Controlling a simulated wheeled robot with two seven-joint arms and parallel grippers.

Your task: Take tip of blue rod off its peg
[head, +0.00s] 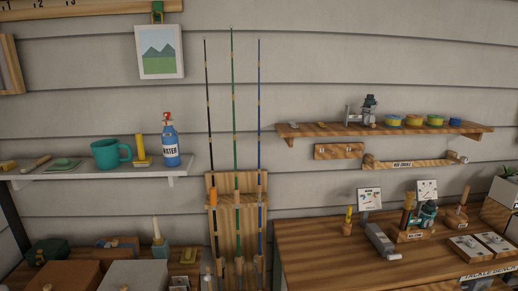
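The blue rod (259,130) stands upright in the middle, the rightmost of three thin rods. Its tip (259,42) is high against the grey siding wall; no peg can be made out at the tip. Neither of my grippers is in view.
A wooden shelf (330,130) and a workbench (310,245) with small items are at right. Wall space around the upper rods is mostly clear.

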